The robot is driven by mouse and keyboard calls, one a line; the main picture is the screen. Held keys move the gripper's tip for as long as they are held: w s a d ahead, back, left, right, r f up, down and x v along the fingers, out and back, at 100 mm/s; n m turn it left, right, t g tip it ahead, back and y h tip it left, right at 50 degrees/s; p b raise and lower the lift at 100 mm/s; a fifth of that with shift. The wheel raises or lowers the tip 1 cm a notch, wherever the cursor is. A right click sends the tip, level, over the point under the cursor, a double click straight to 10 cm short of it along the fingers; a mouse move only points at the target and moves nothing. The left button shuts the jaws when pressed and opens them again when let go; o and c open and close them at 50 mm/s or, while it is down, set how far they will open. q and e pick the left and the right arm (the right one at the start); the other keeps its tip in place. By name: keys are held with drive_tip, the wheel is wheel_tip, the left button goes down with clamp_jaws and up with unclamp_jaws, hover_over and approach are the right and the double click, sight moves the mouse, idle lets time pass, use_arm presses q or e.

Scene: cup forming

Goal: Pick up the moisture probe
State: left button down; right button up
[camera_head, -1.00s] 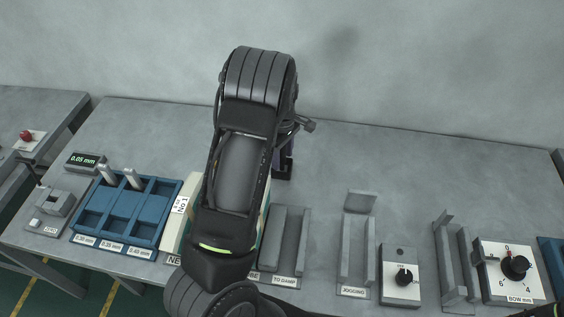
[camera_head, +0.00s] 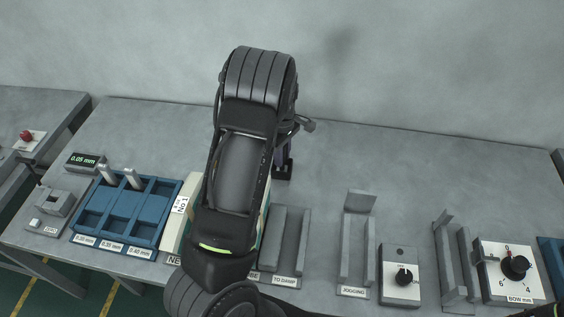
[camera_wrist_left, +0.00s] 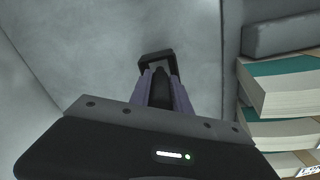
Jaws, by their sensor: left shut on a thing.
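My left gripper (camera_wrist_left: 162,92) shows its two purple fingers in the left wrist view, shut on the dark moisture probe (camera_wrist_left: 161,88) between them. A black block-like end (camera_wrist_left: 156,61) lies just beyond the fingertips; I cannot tell whether it belongs to the probe or to a holder. In the head view the left gripper (camera_head: 284,152) is mostly hidden behind my left arm, over the back middle of the table. A small black piece (camera_head: 283,171) shows right below it. My right gripper is out of view.
Paper stacks (camera_wrist_left: 280,90) stand beside the gripper in the wrist view. A blue tray (camera_head: 160,222), the TO DAMP holder (camera_head: 288,245), the JOGGING holder (camera_head: 355,250) and a knob box (camera_head: 400,262) line the table's front. The back right of the table (camera_head: 420,165) is clear.

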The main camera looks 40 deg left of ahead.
use_arm(q)
drive_tip(key=shift+r, duration=0.1)
wheel_tip(320, 180, up, 10)
drive_tip(key=shift+f, duration=0.1)
idle(0.5)
idle(1.1)
